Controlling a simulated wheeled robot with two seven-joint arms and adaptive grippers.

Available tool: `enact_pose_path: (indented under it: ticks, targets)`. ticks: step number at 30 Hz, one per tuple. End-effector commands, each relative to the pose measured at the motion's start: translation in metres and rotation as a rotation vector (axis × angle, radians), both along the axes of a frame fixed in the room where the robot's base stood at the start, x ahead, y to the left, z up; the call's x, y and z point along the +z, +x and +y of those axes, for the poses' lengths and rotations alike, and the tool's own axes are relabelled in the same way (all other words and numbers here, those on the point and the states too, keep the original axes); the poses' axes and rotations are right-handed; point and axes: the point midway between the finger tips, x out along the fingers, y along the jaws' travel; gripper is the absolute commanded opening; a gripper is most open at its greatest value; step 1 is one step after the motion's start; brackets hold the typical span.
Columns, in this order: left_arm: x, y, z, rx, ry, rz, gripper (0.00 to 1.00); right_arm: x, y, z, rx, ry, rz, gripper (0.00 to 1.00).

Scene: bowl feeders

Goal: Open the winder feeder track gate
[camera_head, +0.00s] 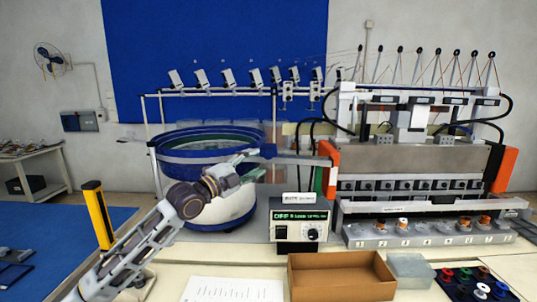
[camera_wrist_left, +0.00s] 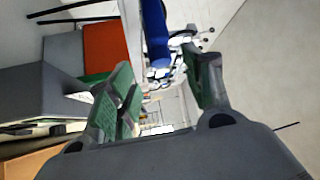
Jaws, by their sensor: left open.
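My left gripper (camera_head: 258,162) reaches in from the left, in front of the blue-banded bowl feeder (camera_head: 190,150), near the bowl's right edge. A pale feeder track (camera_head: 300,159) runs from there toward the winder (camera_head: 410,158). In the left wrist view my left gripper (camera_wrist_left: 165,88) is open, its green-padded fingers spread apart. A blue part with small white pieces (camera_wrist_left: 160,55) shows in the gap beyond the fingers; I cannot tell whether it is touched. The track gate is too small to make out, and its state is unclear. My right gripper is out of view.
A control box (camera_head: 300,222) stands below the track, with a brown open carton (camera_head: 340,277) in front of it. The winder's orange end panel (camera_head: 326,165) is right of the gripper; it also shows in the left wrist view (camera_wrist_left: 106,48). A yellow post (camera_head: 97,215) stands at left.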

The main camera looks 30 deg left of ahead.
Motion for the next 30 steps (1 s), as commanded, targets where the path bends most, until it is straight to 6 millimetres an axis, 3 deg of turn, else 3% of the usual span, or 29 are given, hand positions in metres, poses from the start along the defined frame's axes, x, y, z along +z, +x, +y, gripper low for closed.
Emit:
enact_pose_path:
  ticks: [30]
  targets:
    - [0.012, 0.052, -0.011, 0.000, -0.001, -0.001, 0.51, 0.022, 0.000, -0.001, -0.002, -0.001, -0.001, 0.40]
